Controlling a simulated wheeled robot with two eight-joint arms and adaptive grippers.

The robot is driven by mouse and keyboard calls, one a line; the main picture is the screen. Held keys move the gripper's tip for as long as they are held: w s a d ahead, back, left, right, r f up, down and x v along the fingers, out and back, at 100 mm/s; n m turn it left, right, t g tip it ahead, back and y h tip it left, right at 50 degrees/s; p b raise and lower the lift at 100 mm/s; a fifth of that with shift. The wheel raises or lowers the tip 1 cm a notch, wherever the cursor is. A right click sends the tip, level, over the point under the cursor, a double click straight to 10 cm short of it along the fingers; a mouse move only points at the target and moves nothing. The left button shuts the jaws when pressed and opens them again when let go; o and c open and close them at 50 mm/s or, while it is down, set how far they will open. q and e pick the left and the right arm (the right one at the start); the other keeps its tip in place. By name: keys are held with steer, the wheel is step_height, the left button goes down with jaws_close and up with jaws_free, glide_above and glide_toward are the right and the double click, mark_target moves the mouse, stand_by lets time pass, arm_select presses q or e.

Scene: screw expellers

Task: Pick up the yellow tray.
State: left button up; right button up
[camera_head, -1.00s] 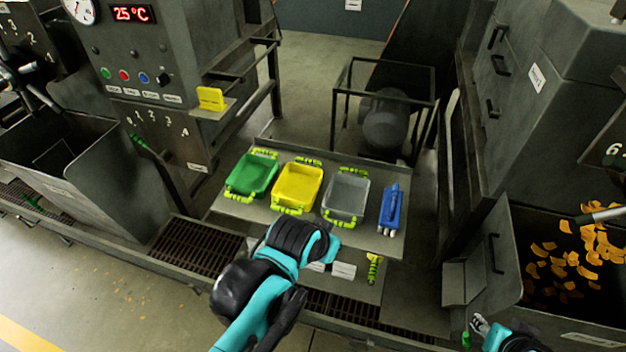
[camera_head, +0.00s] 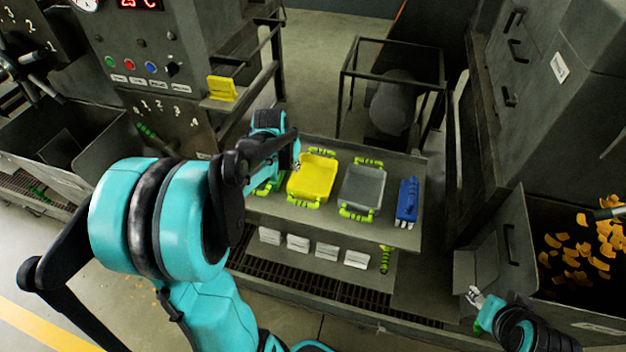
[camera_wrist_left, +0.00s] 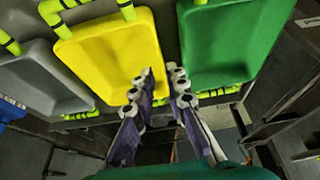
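The yellow tray (camera_head: 313,178) sits on a grey shelf between the grey tray and the mostly hidden green tray. It has lime-green handles at its near and far ends. My left gripper (camera_head: 297,165) is at its left side in the head view, partly hidden by my arm. In the left wrist view the yellow tray (camera_wrist_left: 105,55) fills the middle. My left gripper (camera_wrist_left: 160,82) has its fingers apart and empty, near the edge between the yellow tray and the green tray (camera_wrist_left: 235,40). Contact cannot be told. My right gripper (camera_head: 474,296) is low at the right, its fingers too small to judge.
The grey tray (camera_head: 361,187) and a blue object (camera_head: 407,199) stand right of the yellow tray. My left arm covers most of the green tray in the head view. A lower shelf carries several white labels (camera_head: 327,252). A dark frame (camera_head: 393,75) stands behind.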

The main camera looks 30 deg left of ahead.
arm_select(q)
steer(key=x, duration=0.2)
steer(key=b+x, duration=0.1)
steer(key=x, duration=0.1)
steer(key=b+x, duration=0.1)
steer(key=x, duration=0.1)
steer(key=shift+w+a, duration=0.25)
steer(key=shift+w, duration=0.1)
jaws_close()
steer(key=shift+r, duration=0.1)
steer(key=shift+r+p, duration=0.35)
steer(key=shift+r, duration=0.2)
step_height(320, 180, up, 3)
steer(key=shift+r+p, duration=0.1)
steer(key=shift+p, duration=0.45)
steer(key=w+d+r+p, duration=0.2)
steer(key=w+d+r, duration=0.3)
steer(key=d, duration=0.5)
steer(key=shift+w+d+r, duration=0.15)
steer(key=shift+w+r, duration=0.1)
steer(key=shift+r, duration=0.5)
